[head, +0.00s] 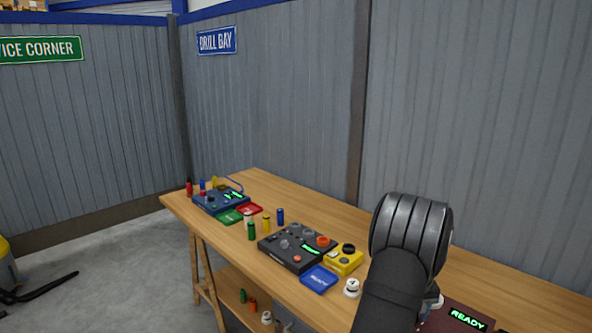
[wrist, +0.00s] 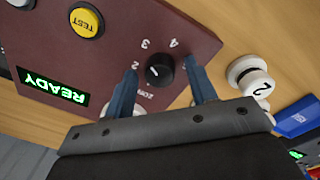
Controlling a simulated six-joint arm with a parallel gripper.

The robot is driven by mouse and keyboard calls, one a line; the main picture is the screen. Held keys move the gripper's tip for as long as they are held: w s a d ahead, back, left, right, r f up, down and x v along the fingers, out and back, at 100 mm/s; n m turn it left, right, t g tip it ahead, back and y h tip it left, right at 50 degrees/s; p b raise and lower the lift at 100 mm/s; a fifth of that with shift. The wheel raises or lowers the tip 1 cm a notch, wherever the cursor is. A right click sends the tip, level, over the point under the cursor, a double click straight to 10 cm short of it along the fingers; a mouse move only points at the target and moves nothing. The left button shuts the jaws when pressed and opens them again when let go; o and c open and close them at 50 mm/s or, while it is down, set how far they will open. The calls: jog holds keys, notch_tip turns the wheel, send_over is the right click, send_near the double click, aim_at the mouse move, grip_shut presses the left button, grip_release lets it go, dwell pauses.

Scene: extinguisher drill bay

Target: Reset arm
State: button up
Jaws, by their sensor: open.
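My gripper (wrist: 161,71) is open over a maroon panel (wrist: 120,40) in the wrist view. Its two blue fingers stand on either side of a black knob (wrist: 159,69), apart from it in the picture; I cannot tell how far down they reach. Numbers 2, 3 and 4 and the word "zone" are printed around the knob, which has a white pointer line. A yellow TEST button (wrist: 86,21) and a green READY display (wrist: 54,86) are on the same panel. In the head view my arm hides most of the panel (head: 446,312), but READY (head: 467,319) shows.
A white piece marked 2 (wrist: 253,78) stands close beside the panel, with a blue tray (wrist: 298,117) beyond. The head view shows a wooden table (head: 400,285) with a black box (head: 290,253), a yellow box (head: 343,262), a blue box (head: 218,203) and several small cylinders.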

jog(key=m, duration=0.4)
jog(key=shift+m, duration=0.3)
jog(key=m, duration=0.3)
jog(key=shift+m, duration=0.4)
jog(key=m, duration=0.3)
jog(key=shift+m+g, duration=0.3)
jog(key=shift+m, duration=0.1)
jog(key=m, duration=0.4)
jog(key=shift+y, duration=0.3)
jog(key=shift+m, duration=0.3)
